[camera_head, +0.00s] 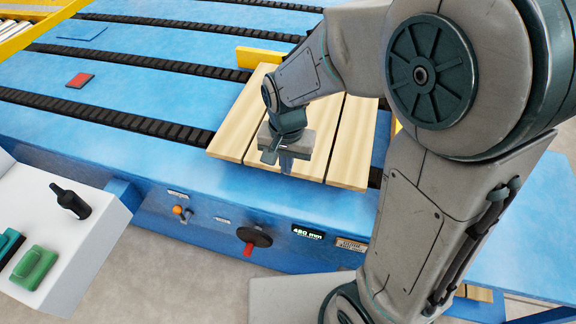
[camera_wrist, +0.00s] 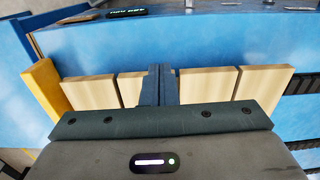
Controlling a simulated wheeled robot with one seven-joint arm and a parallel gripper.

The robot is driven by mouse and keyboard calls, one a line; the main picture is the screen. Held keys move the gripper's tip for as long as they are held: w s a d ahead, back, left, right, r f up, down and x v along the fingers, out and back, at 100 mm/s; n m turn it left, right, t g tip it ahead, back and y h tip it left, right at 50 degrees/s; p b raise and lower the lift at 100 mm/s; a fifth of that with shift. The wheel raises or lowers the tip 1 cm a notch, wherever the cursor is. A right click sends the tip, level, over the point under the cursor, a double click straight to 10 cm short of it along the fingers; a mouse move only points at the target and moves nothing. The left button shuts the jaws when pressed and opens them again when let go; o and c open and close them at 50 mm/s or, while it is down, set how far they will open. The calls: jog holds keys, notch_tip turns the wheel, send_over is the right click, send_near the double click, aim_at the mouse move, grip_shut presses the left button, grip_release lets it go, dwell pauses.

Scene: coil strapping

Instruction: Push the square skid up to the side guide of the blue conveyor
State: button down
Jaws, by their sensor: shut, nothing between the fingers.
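The square skid (camera_head: 233,125) of pale wooden slats lies flat on the blue conveyor (camera_head: 150,70), close to its front edge. In the wrist view its slats (camera_wrist: 206,88) show on both sides of my fingers. My gripper (camera_head: 285,160) is shut and empty, pointing down at the skid's front edge; its closed fingers also show in the wrist view (camera_wrist: 158,85). Whether they touch the wood cannot be told. A yellow side guide (camera_wrist: 46,90) runs beside the leftmost slat in the wrist view, touching or nearly so. In the head view my arm hides most of that side.
A yellow block (camera_head: 262,58) stands behind the skid. Black chain strips (camera_head: 105,116) cross the conveyor. A red pad (camera_head: 80,80) lies on the left. A handwheel (camera_head: 255,237) and 480 mm display (camera_head: 308,233) are on the front face. A white console (camera_head: 75,235) stands front left.

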jog(key=f, duration=1)
jog(key=shift+a+f, duration=0.3)
jog(key=shift+f, duration=0.1)
jog(key=w, duration=0.1)
jog(key=w+d+p, duration=0.1)
jog(key=w, duration=0.1)
jog(key=shift+w, duration=0.1)
jog(key=shift+w+d+p, duration=0.15)
jog(key=shift+w+p, duration=0.15)
jog(key=shift+w, duration=0.05)
jog(key=w, duration=0.2)
jog(key=w+d+b, duration=0.1)
jog(key=w, duration=0.1)
jog(key=w+d, duration=0.1)
jog(key=w, duration=0.1)
jog(key=shift+w+d+f, duration=0.1)
jog(key=shift+d, duration=0.05)
jog(key=shift+w, duration=0.2)
jog(key=shift+d, duration=0.1)
